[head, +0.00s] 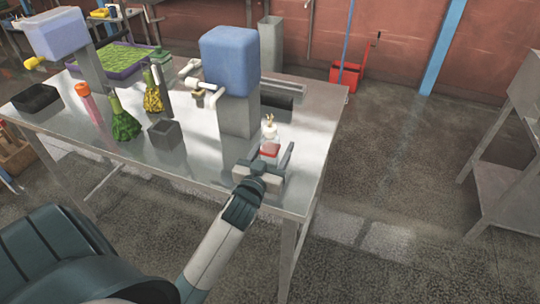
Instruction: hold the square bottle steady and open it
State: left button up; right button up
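A small pale bottle (269,133) with a red patch on its lower front stands upright near the right front edge of the metal table (311,140). My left gripper (271,158) has its fingers on either side of the bottle's lower part. The fingers look spread, with a gap showing at the right finger. The palm is in front of the bottle and hides its base. The bottle's top has a small brownish tip. Its shape is too small to make out as square. My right gripper is not in view.
A blue-topped machine (230,62) on a grey stand is just behind and left of the bottle. A grey square cup (165,133), green bag (123,122), yellow bag (153,94) and pink bottle (88,101) stand left.

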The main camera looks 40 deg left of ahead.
aim_at(277, 136)
pick_arm(q)
jog(key=c, duration=1.2)
jog(key=shift+o, duration=0.2)
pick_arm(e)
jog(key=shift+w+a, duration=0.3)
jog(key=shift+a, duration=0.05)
pick_arm(q)
jog(key=shift+r, duration=0.1)
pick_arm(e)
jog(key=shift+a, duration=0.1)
pick_arm(q)
jog(key=shift+r, duration=0.5)
jog(key=r, duration=0.3)
jog(key=shift+d+r+b, duration=0.15)
jog(key=shift+d+b, duration=0.15)
jog(key=shift+b, duration=0.1)
jog(key=d+r+b, duration=0.1)
jog(key=d+r, duration=0.5)
jog(key=d, duration=0.5)
jog(key=shift+r+b, duration=0.3)
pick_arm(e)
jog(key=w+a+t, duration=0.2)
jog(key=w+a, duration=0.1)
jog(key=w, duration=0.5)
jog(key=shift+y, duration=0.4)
